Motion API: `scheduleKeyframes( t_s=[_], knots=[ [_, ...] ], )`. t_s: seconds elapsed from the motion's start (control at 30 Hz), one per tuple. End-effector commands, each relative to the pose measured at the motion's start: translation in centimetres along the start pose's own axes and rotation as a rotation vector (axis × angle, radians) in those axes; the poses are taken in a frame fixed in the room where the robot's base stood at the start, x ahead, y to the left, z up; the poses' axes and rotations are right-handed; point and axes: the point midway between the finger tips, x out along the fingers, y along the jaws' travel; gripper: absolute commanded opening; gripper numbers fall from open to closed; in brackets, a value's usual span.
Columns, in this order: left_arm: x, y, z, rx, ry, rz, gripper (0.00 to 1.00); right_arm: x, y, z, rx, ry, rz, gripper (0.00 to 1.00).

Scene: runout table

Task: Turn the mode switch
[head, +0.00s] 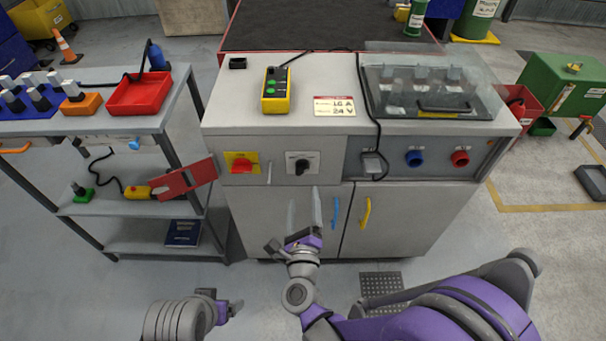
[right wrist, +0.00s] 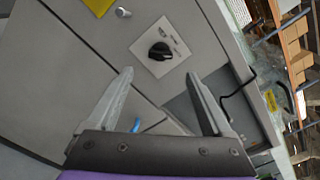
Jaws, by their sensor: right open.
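The mode switch (head: 300,165) is a black rotary knob on a white square plate on the grey cabinet's front panel. It also shows in the right wrist view (right wrist: 159,52), just beyond the fingertips, its pointer slanting. My right gripper (head: 303,205) is below the switch in front of the cabinet doors, fingers pointing up toward the panel. In the right wrist view the right gripper (right wrist: 160,76) is open and empty, apart from the knob. My left gripper (head: 222,303) is low at the bottom, partly hidden by its own arm; its jaw state is unclear.
A red switch on a yellow plate (head: 241,162) sits left of the mode switch. Blue (head: 414,158) and red (head: 460,158) knobs are to the right. A black cable (head: 376,120) hangs over the panel. Blue (head: 336,212) and yellow (head: 366,213) door handles are below.

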Motion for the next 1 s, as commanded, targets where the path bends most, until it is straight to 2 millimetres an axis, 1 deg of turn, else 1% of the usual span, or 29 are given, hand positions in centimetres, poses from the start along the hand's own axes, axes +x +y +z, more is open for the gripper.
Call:
scheduleKeyframes(
  t_s=[0.03,0.3,0.4,0.5,0.63,0.9,0.97,1.0],
  knots=[
    [0.0,0.0,0.0,0.0,0.0,0.0,0.87,0.9,-0.1,-0.1,-0.002,0.002,-0.002,0.85],
    [0.4,0.0,0.1,0.0,-0.001,0.0,0.87,6.1,-0.1,-0.1,-0.004,0.001,-0.001,0.85],
    [0.5,0.0,0.1,0.0,-0.002,0.0,0.87,7.6,-0.1,0.0,-0.005,0.0,-0.001,0.85],
    [0.6,0.0,0.2,0.0,-0.002,0.0,0.87,8.6,-0.1,0.0,-0.005,0.0,0.0,0.85],
    [0.6,0.0,0.2,0.0,-0.002,0.0,0.87,9.3,-0.1,0.0,-0.004,0.0,0.0,0.85],
    [0.6,0.0,0.2,0.0,-0.002,0.0,0.87,9.4,-0.1,0.0,-0.005,-0.001,0.001,0.85],
    [0.6,0.0,0.2,0.0,-0.002,0.0,0.87,9.4,-0.1,0.0,-0.005,-0.001,0.001,0.74],
    [0.6,0.0,0.2,0.0,-0.002,0.0,0.87,9.4,-0.1,0.0,-0.005,-0.001,0.001,0.67]
  ],
)
